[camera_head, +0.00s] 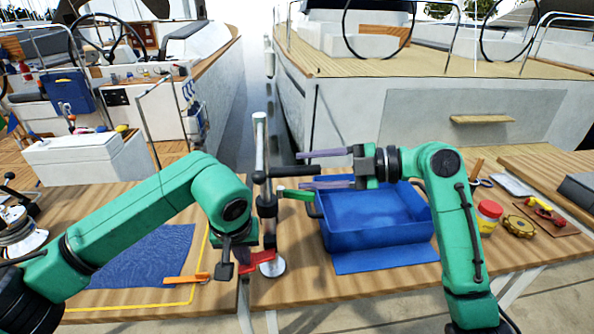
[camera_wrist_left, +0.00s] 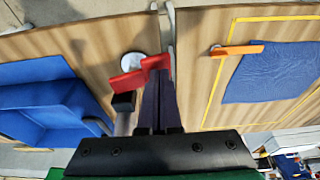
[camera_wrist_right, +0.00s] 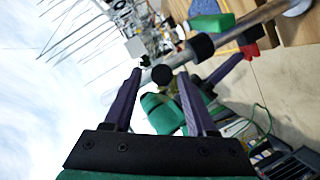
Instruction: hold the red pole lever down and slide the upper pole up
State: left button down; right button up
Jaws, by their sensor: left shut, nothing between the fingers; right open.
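The silver pole (camera_head: 261,140) stands upright at the table's front middle, with a black collar and a round base (camera_head: 272,268). The red lever (camera_head: 259,258) sits low on it; it also shows in the left wrist view (camera_wrist_left: 128,82). My left gripper (camera_wrist_left: 158,84) is shut and empty, its tips at the red lever; I cannot tell whether they touch. My right gripper (camera_head: 312,170) is open, its fingers above and below the end of the black crossbar (camera_head: 291,172) on the pole. That rounded end (camera_wrist_right: 162,75) shows between the fingers. A green handle (camera_head: 296,194) sticks out below the crossbar.
A blue tray (camera_head: 375,236) stands right of the pole. A blue mat (camera_head: 140,258) and an orange-handled tool (camera_head: 187,279) lie left. A red-lidded jar (camera_head: 489,214) and a brass-coloured wheel (camera_head: 519,225) stand at the right. A gap splits the table near the pole.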

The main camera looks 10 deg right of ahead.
jog(key=shift+x, duration=1.55)
grip_shut()
